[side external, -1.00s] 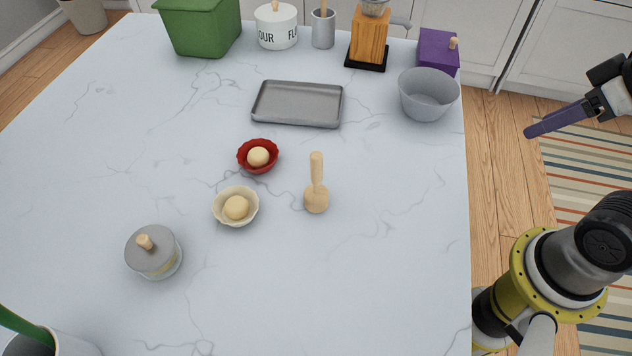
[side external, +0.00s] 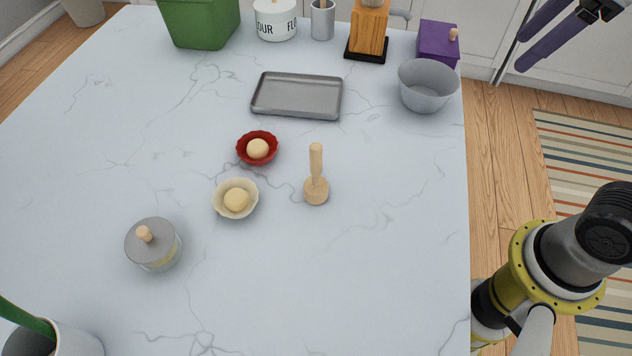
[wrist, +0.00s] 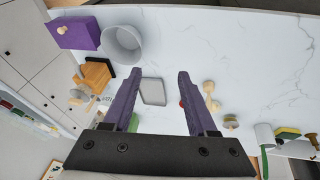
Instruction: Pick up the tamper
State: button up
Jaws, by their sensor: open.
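The tamper (side external: 316,175) is a pale wooden tool with a round base and an upright handle, standing on the white marble counter. In the wrist view, the light wooden shape right of the fingers appears to be the tamper (wrist: 210,96). My gripper (side external: 521,52) has purple fingers and is at the upper right of the side view, beyond the counter's right edge and far from the tamper. In the wrist view my gripper (wrist: 160,74) is open, with its two fingers apart and nothing held between them.
A red bowl (side external: 271,154) and a cream bowl (side external: 219,203), each with a dough ball, sit left of the tamper. A grey tray (side external: 297,95) and grey bowl (side external: 428,87) lie behind. A lidded jar (side external: 153,246) is front left. The counter right of the tamper is clear.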

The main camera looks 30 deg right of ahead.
jog(key=w+a+r+n+g, duration=0.1)
jog(key=w+a+r+n, duration=0.1)
jog(key=w+a+n, duration=0.3)
jog(key=n+g, duration=0.3)
jog(key=n, duration=0.3)
send_over(316, 172)
jog(key=w, duration=0.1)
jog(key=shift+h, duration=0.3)
jog(key=f, duration=0.7)
jog(key=shift+w+d+f, duration=0.1)
jog(key=shift+d+f, duration=0.1)
jog(key=shift+d, duration=0.1)
jog(key=shift+a+f, duration=0.15)
jog(key=shift+f, duration=0.1)
jog(key=f, duration=1.3)
jog(key=shift+s+f, duration=0.15)
jog(key=shift+s, duration=0.05)
jog(key=shift+c, duration=0.3)
grip_shut()
